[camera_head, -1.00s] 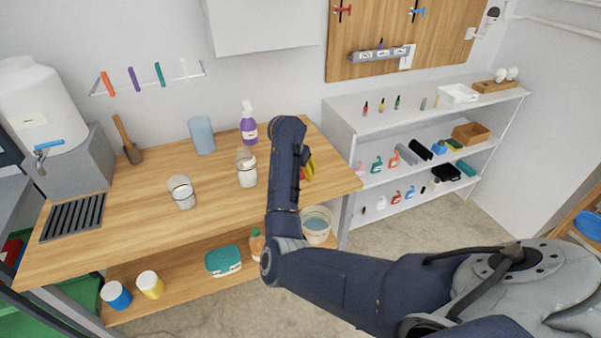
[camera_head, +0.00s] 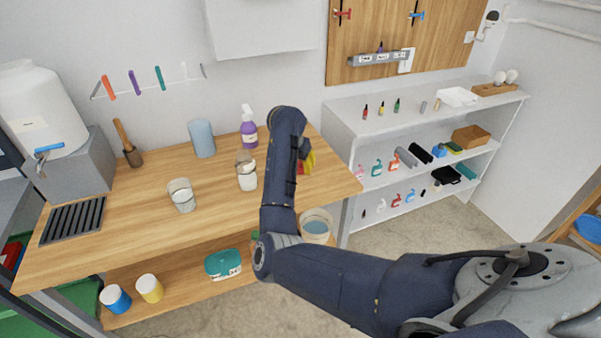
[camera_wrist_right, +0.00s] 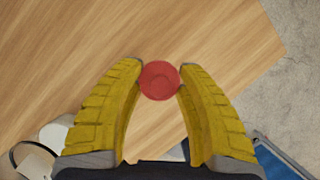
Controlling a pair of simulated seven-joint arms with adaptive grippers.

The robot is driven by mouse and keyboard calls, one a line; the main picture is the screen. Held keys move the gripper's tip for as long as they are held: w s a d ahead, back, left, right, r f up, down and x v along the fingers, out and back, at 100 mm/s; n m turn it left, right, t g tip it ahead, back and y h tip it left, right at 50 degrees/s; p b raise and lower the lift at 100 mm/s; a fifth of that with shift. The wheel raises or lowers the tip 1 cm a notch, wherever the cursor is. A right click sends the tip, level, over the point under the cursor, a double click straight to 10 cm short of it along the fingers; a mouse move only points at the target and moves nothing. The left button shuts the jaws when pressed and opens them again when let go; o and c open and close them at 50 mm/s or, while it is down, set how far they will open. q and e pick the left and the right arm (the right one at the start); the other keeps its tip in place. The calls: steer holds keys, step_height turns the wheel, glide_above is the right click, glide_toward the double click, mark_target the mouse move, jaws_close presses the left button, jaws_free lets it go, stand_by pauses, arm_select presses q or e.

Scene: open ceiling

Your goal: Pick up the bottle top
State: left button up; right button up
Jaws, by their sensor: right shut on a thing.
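The bottle top (camera_wrist_right: 160,80) is a small round red cap. In the right wrist view it sits between the tips of my right gripper's two yellow fingers (camera_wrist_right: 161,82), which are shut on it. The wooden bench top shows behind it. I cannot tell whether it touches the bench. In the head view my right gripper (camera_head: 306,163) is partly hidden behind my right forearm, near the right end of the bench (camera_head: 130,215). A bit of red shows there among the yellow. My left gripper is not in view.
White shelves (camera_head: 345,116) stand to the right. The bench's middle front is clear.

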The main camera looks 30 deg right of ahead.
mark_target(300, 162)
step_height(300, 162, up, 16)
steer(key=shift+r, duration=0.1)
stand_by(0.4)
steer(key=w+a+r, duration=0.2)
steer(key=a, duration=0.2)
steer(key=w+a+r, duration=0.2)
steer(key=a, duration=0.2)
steer(key=w+a+r, duration=0.2)
steer(key=a, duration=0.2)
steer(key=shift+w+r, duration=0.3)
steer(key=shift+r, duration=0.1)
